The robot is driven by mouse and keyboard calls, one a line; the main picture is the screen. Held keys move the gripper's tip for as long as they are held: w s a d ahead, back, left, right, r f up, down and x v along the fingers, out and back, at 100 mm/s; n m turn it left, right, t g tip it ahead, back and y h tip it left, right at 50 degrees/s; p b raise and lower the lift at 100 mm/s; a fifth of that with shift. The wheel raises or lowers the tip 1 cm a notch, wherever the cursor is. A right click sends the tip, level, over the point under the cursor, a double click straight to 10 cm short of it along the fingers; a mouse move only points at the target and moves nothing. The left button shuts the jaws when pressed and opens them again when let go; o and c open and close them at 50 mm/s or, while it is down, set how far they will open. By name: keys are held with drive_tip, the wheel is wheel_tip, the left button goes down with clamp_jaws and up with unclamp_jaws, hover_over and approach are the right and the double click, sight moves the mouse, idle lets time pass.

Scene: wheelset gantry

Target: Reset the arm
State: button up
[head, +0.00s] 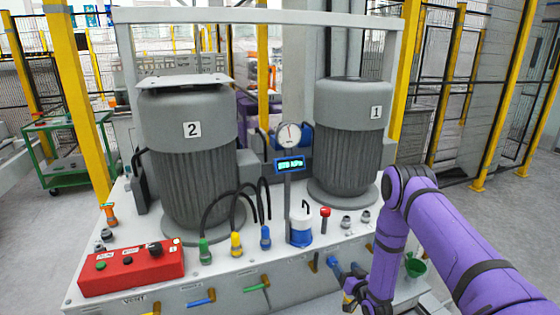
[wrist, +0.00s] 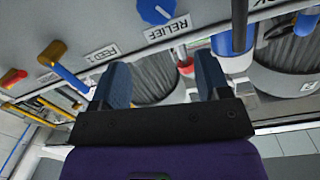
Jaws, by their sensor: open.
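My purple arm (head: 450,240) comes in from the right and bends down at the front right of the bench in the head view. My gripper (head: 352,292) hangs low there, in front of the bench's front face, small and partly cut off by the lower edge. In the wrist view my gripper (wrist: 163,82) has its two blue fingers wide apart, with nothing held between them. A blue knob (wrist: 156,10) labelled RELIEF lies beyond the fingers, apart from them. A FEED 1 label and a blue-handled lever (wrist: 68,75) are to the left.
The white bench (head: 225,280) carries pump 2 (head: 190,150), pump 1 (head: 350,140), a gauge (head: 289,135), hoses and a red control box (head: 132,268). A grey frame (head: 260,17) arches over it. Yellow posts (head: 447,80) and mesh fencing stand behind. Floor at right is clear.

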drive_tip(key=w+d+r+g+h, duration=0.1)
drive_tip(key=w+r, duration=0.2)
drive_tip(key=r, duration=0.8)
drive_tip(key=w+d+r+g+h, duration=0.1)
drive_tip(key=w+r+g, duration=0.15)
drive_tip(key=r, duration=0.75)
drive_tip(key=s+d+r+g+h, duration=0.1)
drive_tip(key=s+r, duration=0.2)
drive_tip(key=r, duration=0.6)
drive_tip(key=s+r+g+h, duration=0.1)
drive_tip(key=s+r, duration=0.2)
drive_tip(key=r, duration=0.6)
drive_tip(key=s+d+r+g+h, duration=0.1)
drive_tip(key=s+r, duration=0.6)
drive_tip(key=s, duration=0.2)
drive_tip(key=s+r+g, duration=0.2)
drive_tip(key=s+r, duration=0.5)
drive_tip(key=s, duration=0.3)
drive_tip(key=s+r+g, duration=0.2)
drive_tip(key=s+g, duration=0.1)
drive_tip(key=s, duration=1.9)
drive_tip(key=shift+s+r+m, duration=0.15)
drive_tip(key=shift+s+m, duration=0.1)
drive_tip(key=shift+m, duration=0.15)
